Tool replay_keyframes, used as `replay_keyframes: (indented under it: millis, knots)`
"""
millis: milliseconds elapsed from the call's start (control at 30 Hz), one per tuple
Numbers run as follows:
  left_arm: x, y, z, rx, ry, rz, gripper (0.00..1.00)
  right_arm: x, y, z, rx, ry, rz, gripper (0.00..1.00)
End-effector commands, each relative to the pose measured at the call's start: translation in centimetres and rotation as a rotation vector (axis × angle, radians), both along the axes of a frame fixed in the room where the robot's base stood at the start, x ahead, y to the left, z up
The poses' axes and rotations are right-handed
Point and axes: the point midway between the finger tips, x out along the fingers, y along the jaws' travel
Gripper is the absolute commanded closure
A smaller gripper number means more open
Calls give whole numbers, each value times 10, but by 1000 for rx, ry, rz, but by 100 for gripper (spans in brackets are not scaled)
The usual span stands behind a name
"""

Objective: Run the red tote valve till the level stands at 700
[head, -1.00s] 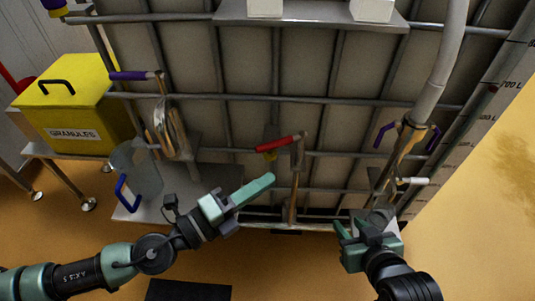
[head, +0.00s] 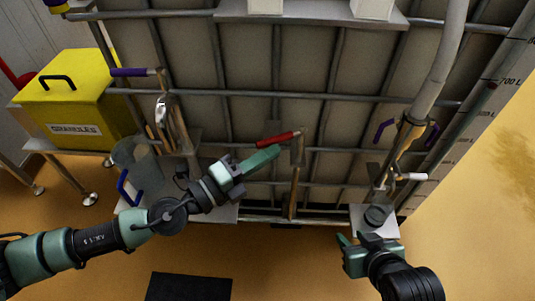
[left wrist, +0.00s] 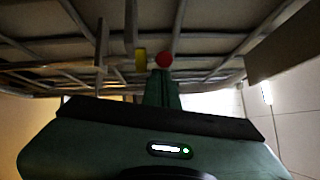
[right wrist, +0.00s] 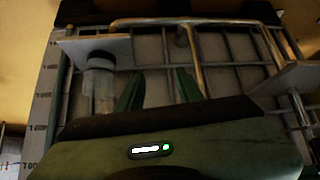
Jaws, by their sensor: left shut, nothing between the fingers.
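The red valve handle (head: 277,139) sticks out to the left from its pipe (head: 297,165) on the front of the caged tote. My left gripper (head: 278,151) is shut and empty, its fingertips just below the red handle; I cannot tell whether they touch. In the left wrist view the red handle's round end (left wrist: 164,60) shows right at the fingertips (left wrist: 162,75). The level scale (head: 505,95) runs along the tote's right edge, with a 700 L mark and a small red dot near it. My right gripper (right wrist: 158,80) is open and empty, low at the right.
Purple-handled valves (head: 130,72) stand on both sides of the red one. A clear jug with a blue handle (head: 128,188) is at left, beside a yellow granules box (head: 75,105). A small platform (head: 362,218) bears a dark round thing near my right gripper.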

Motion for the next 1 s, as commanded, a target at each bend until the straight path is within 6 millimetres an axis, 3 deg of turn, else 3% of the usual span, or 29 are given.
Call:
replay_keyframes:
  millis: [167, 500, 1000]
  knots:
    - [0, 0, -1, 0, 0, 1, 100, 1, 0, 0, 1, -6, 0, 64]
    - [10, 8, -1, 1, 0, 3, 100, 43, 16, 34, 58, -258, 19, 64]
    - [11, 8, -1, 0, -1, 2, 100, 46, 18, 40, 64, -290, 20, 64]
